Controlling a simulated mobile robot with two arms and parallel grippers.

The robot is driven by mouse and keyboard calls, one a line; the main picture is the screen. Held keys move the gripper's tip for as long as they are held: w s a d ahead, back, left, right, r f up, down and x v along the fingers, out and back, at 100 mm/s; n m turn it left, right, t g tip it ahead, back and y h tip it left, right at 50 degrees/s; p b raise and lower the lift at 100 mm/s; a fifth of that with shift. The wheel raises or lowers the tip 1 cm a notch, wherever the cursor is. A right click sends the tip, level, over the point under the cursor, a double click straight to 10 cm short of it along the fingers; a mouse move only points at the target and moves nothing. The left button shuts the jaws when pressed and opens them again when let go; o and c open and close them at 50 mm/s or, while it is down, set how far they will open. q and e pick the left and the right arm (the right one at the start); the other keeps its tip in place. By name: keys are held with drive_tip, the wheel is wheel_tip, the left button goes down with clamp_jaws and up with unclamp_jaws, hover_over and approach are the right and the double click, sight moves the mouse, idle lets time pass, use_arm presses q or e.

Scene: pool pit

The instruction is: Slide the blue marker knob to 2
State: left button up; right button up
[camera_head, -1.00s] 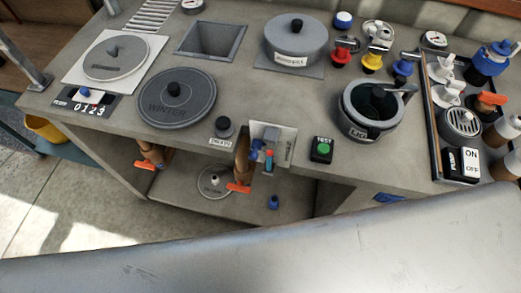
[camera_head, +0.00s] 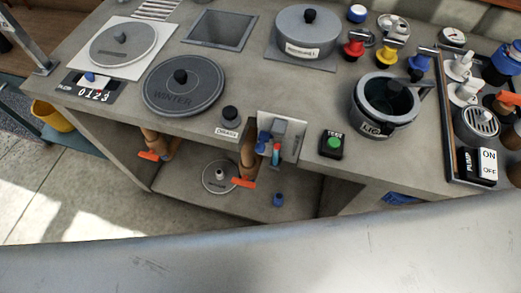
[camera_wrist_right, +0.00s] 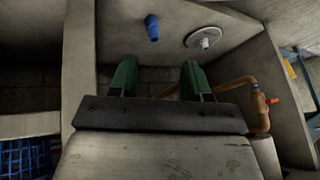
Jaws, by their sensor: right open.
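The blue marker knob (camera_head: 90,77) stands on a small black scale plate (camera_head: 68,84) at the counter's left front edge in the head view. White digits 0 1 2 3 (camera_head: 94,95) run along the plate's front. The knob is behind the low digits, near 0 or 1; I cannot tell exactly which. My right gripper (camera_wrist_right: 158,78) shows only in the right wrist view, its two green fingers wide apart with nothing between them. It faces the under-counter area, away from the marker knob. My left gripper is not in view.
A round grey lid marked WINTER (camera_head: 183,88) lies right of the scale, and a pale round plate (camera_head: 122,45) lies behind it. A yellow bucket (camera_head: 53,115) is below left. A blue plug (camera_wrist_right: 152,27) and white disc (camera_wrist_right: 203,38) sit on the lower shelf.

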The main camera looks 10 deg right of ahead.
drive_tip(key=w+a+r+m+t+y+b, duration=0.2)
drive_tip(key=w+a+r+m+t, duration=0.2)
drive_tip(key=w+a+r, duration=0.25)
drive_tip(key=m+t+y+b, duration=0.1)
drive_tip(key=m+t+b, duration=0.5)
drive_tip(key=m+t, duration=0.7)
approach(260, 149)
drive_tip(key=m+g, duration=0.1)
use_arm(q)
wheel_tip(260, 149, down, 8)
drive_tip(key=p, duration=0.1)
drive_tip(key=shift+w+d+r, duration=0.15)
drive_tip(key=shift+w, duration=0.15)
use_arm(e)
drive_tip(key=shift+y, duration=0.4)
drive_tip(key=x, duration=1)
drive_tip(key=shift+w+d+f, duration=0.2)
drive_tip(key=shift+w+d, duration=0.05)
drive_tip(key=shift+d, duration=0.05)
drive_tip(key=shift+c, duration=0.5)
clamp_jaws()
